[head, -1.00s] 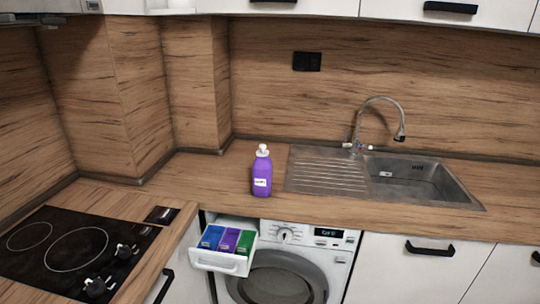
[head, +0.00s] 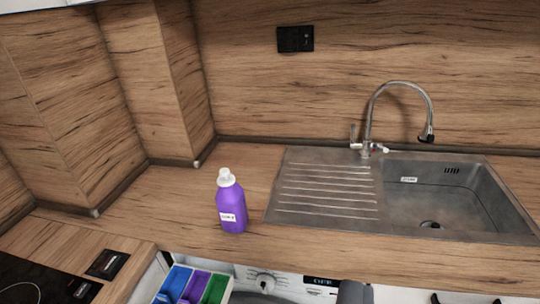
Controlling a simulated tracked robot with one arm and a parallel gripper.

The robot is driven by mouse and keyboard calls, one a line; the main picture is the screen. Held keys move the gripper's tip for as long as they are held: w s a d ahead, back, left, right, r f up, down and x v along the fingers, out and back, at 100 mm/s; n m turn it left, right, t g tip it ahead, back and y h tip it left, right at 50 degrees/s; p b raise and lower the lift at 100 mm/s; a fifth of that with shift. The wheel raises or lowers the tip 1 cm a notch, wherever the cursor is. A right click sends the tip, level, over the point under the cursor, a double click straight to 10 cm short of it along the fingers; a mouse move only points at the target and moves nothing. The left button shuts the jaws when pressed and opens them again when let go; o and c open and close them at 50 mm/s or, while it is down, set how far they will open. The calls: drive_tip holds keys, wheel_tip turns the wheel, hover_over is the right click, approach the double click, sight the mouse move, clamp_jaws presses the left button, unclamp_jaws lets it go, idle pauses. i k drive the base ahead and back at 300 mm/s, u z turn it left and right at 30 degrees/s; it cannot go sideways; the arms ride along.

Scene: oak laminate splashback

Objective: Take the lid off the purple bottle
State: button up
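The purple bottle (head: 232,207) stands upright on the wooden counter, left of the sink's drainboard, with a white label on its front. Its white lid (head: 225,177) is on top of the bottle. No gripper fingers show in the head view. A dark grey rounded shape at the bottom edge, right of centre, may be part of my arm; I cannot tell. Nothing touches the bottle or its lid.
The steel sink (head: 455,200) and tall curved tap (head: 372,115) are to the right. An open detergent drawer (head: 194,286) with blue, purple and green compartments juts out below the bottle. The cooktop (head: 38,284) is at lower left. The counter around the bottle is clear.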

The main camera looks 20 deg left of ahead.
sight(225, 179)
drive_tip(key=u, duration=0.25)
drive_tip(key=i, duration=1.4)
drive_tip(key=u, duration=0.7)
